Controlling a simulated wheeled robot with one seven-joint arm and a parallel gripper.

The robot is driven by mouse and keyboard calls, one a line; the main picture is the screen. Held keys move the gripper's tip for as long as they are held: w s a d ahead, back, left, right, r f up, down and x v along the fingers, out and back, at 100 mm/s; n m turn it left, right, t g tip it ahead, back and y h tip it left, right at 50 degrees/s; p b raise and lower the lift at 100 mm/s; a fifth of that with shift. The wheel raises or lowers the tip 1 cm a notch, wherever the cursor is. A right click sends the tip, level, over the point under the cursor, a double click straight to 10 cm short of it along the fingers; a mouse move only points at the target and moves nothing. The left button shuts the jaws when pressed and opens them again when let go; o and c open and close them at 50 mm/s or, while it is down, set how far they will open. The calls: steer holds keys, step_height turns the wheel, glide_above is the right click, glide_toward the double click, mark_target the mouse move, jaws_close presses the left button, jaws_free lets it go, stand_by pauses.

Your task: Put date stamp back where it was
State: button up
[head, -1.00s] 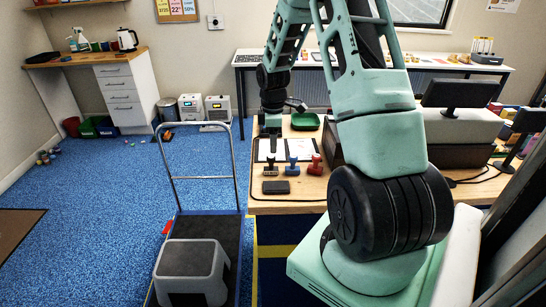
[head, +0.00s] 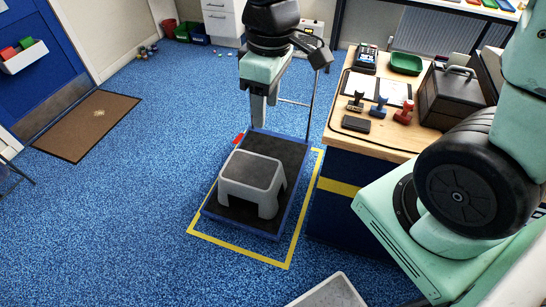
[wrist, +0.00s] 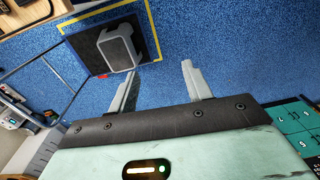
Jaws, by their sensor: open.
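Three upright stamps stand in a row on the wooden counter in the head view: a dark-handled stamp (head: 355,101), a blue stamp (head: 378,107) and a red stamp (head: 404,112). I cannot tell from their looks which is the date stamp. A dark flat pad (head: 356,124) lies in front of them, and white sheets (head: 390,91) lie behind. My gripper (head: 259,123) hangs left of the counter, above the trolley area and apart from the stamps. In the wrist view my gripper (wrist: 158,76) has its fingers spread, with only blue floor between them.
A trolley (head: 290,150) carrying a grey step stool (head: 251,182) stands left of the counter, inside yellow floor tape. A dark case (head: 452,95), a green tray (head: 406,63) and a card terminal (head: 366,58) are on the counter.

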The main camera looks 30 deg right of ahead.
steer(key=s+a, duration=0.6)
steer(key=s, duration=0.7)
steer(key=shift+r, duration=0.35)
steer(key=shift+w, duration=0.1)
step_height(320, 180, down, 4)
steer(key=b, duration=0.4)
